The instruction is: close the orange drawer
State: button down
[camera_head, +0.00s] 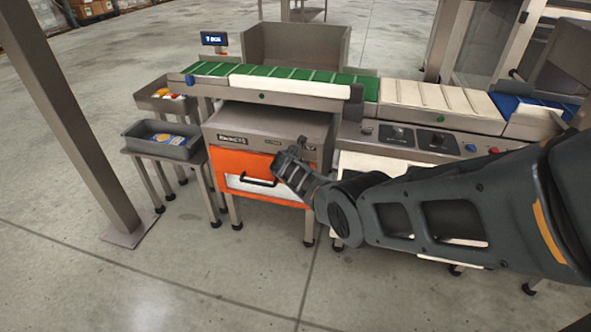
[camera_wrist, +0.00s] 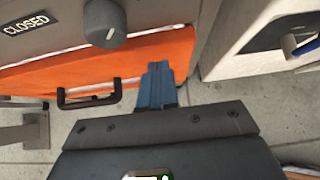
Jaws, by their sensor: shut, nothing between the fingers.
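The orange drawer (camera_head: 232,161) is in the grey cabinet under the conveyor, left of centre in the head view. Its front has a pale panel and a black bar handle (camera_head: 258,181). In the wrist view the drawer (camera_wrist: 135,55) is a wide orange band, with the handle (camera_wrist: 90,99) left of my fingers. I cannot tell how far out the drawer stands. My gripper (camera_wrist: 158,70) is shut and empty, its blue fingertips over the right part of the orange front; I cannot tell whether they touch. In the head view my gripper (camera_head: 290,168) hides the drawer's right side.
A "CLOSED" label (camera_wrist: 25,24) and a grey knob (camera_wrist: 105,24) are on the cabinet face above the drawer. A green-belted conveyor (camera_head: 300,75) runs above. Two grey trays (camera_head: 160,140) stand on stands at left. A control panel (camera_head: 425,138) is at right. Floor in front is clear.

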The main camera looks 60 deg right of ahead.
jog(key=a+f+p+v, duration=0.1)
jog(key=p+v, duration=0.5)
jog(key=v, duration=0.5)
jog(key=shift+s, duration=0.25)
jog(key=shift+a, duration=0.2)
jog(key=s+a+f+m+t+y, duration=0.25)
jog(key=s+a+f, duration=0.2)
jog(key=a, duration=0.55)
jog(key=s+a+f+m+t+y, duration=0.1)
jog(key=s+a+f+m+t, duration=0.15)
jog(key=s+a, duration=0.5)
jog(key=s+a+r+m+t+y, duration=0.1)
jog(key=s+a+r+m+y, duration=0.15)
jog(key=s+a, duration=0.55)
jog(key=s+a+r+m+t+y, duration=0.1)
jog(key=s+a+r+m+t, duration=0.2)
jog(key=s+a+r+m, duration=0.6)
jog(key=s+a+r+m+t, duration=0.1)
jog(key=s+r, duration=0.2)
jog(key=r, duration=0.4)
jog(key=s+a+r+m+t+y, duration=0.1)
jog(key=s+r+m, duration=0.1)
jog(key=s+r, duration=0.2)
jog(key=s+r+m+t+y, duration=0.1)
jog(key=s+r, duration=0.3)
jog(key=r, duration=0.6)
jog(key=shift+a+r+m, duration=0.25)
jog(key=shift+a+m, duration=0.15)
jog(key=shift+m, duration=0.15)
